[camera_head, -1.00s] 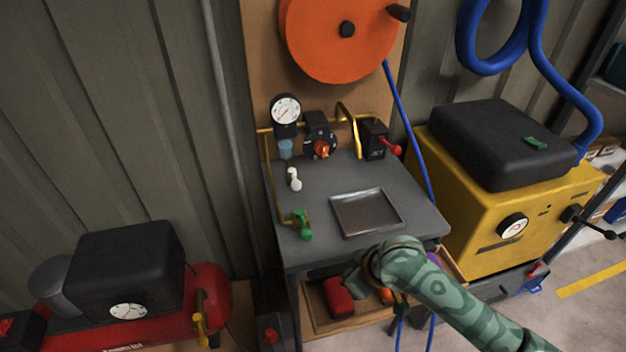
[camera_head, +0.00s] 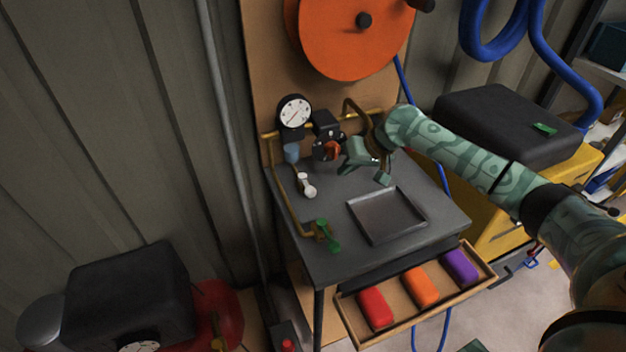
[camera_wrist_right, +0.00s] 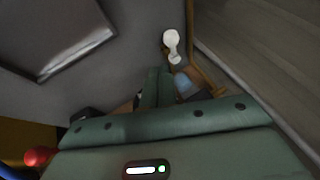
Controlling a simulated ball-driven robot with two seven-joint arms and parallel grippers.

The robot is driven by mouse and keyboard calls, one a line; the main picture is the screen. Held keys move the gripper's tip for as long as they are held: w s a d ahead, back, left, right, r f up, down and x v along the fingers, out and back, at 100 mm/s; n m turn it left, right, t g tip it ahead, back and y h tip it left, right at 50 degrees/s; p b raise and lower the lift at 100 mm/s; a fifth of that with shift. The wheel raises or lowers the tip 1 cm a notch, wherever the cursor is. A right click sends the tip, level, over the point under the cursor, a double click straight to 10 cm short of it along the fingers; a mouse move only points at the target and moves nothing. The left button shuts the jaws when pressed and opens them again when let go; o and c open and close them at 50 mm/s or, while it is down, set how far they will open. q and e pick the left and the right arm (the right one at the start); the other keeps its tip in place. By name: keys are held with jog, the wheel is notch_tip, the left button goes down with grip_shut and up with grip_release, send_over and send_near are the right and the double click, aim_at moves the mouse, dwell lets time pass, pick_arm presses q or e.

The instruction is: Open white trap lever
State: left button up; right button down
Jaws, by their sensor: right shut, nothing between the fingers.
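The white trap lever (camera_head: 306,187) is a small white handle on the brass pipe at the left of the grey bench, under the blue trap bowl (camera_head: 291,153). In the right wrist view the white lever (camera_wrist_right: 171,38) lies just beyond the fingertips, apart from them. My right gripper (camera_head: 350,166) is over the back of the bench, to the right of the lever. Its fingers (camera_wrist_right: 158,76) are together and empty. Part of the bowl shows beside the fingers in the wrist view. My left gripper is not clearly in view.
A gauge (camera_head: 295,112) and a red-orange knob (camera_head: 332,151) stand behind. A green lever (camera_head: 328,236) is on the pipe in front. A metal tray (camera_head: 412,235) lies on the bench. An open drawer (camera_head: 349,316) with red, orange and purple blocks juts out in front.

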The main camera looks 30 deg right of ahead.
aim_at(307, 186)
jog(key=shift+d, duration=0.1)
jog(key=b+x, duration=0.4)
jog(key=x, duration=0.6)
jog(key=shift+f+b, duration=0.1)
jog(key=shift+b, duration=0.25)
jog(key=shift+s, duration=0.1)
